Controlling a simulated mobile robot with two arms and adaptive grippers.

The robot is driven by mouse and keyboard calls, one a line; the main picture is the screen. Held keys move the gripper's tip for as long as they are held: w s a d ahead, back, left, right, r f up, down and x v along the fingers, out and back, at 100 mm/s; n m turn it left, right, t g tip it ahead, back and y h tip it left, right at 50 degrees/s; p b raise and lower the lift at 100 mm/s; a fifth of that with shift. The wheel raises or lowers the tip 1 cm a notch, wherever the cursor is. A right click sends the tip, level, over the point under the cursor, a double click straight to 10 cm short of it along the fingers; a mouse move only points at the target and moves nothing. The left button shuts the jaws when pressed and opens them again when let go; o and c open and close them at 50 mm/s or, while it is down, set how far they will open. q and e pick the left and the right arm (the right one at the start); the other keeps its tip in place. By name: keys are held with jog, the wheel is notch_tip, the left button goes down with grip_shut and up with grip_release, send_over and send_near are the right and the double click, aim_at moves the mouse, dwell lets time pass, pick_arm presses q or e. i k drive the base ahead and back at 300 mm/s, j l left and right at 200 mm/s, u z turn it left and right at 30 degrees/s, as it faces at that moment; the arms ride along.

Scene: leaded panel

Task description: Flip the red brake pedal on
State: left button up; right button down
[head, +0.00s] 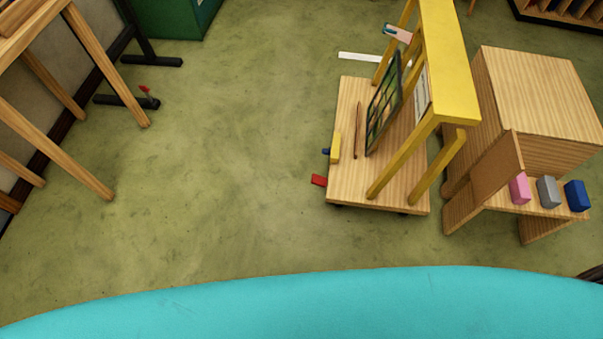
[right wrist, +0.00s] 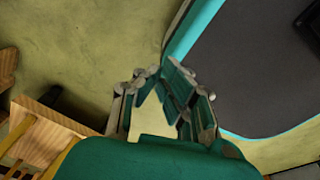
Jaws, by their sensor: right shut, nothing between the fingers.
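A small red pedal (head: 319,180) sticks out from the left edge of the wooden cart base (head: 400,200) in the head view. Its tilt is too small to judge. A yellow block (head: 335,147) and a small blue tab (head: 326,151) sit farther back on the same edge. The cart carries a yellow frame (head: 450,60) with a dark leaded panel (head: 383,103). My right gripper (right wrist: 163,74) shows in the right wrist view, shut and empty, above the floor and apart from the wooden piece at lower left. No gripper shows in the head view.
A wooden cabinet (head: 540,95) stands right of the cart, with pink (head: 519,188), grey (head: 548,192) and blue (head: 577,195) blocks on its ledge. A wooden table (head: 75,95) and black stand feet (head: 125,101) are at left. The green floor (head: 220,150) between is clear.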

aim_at(318, 180)
jog(key=i+j, duration=0.15)
jog(key=j, duration=0.25)
jog(key=i+j, duration=0.1)
jog(key=j, duration=0.35)
jog(key=i+j, duration=0.15)
jog(key=j, duration=0.25)
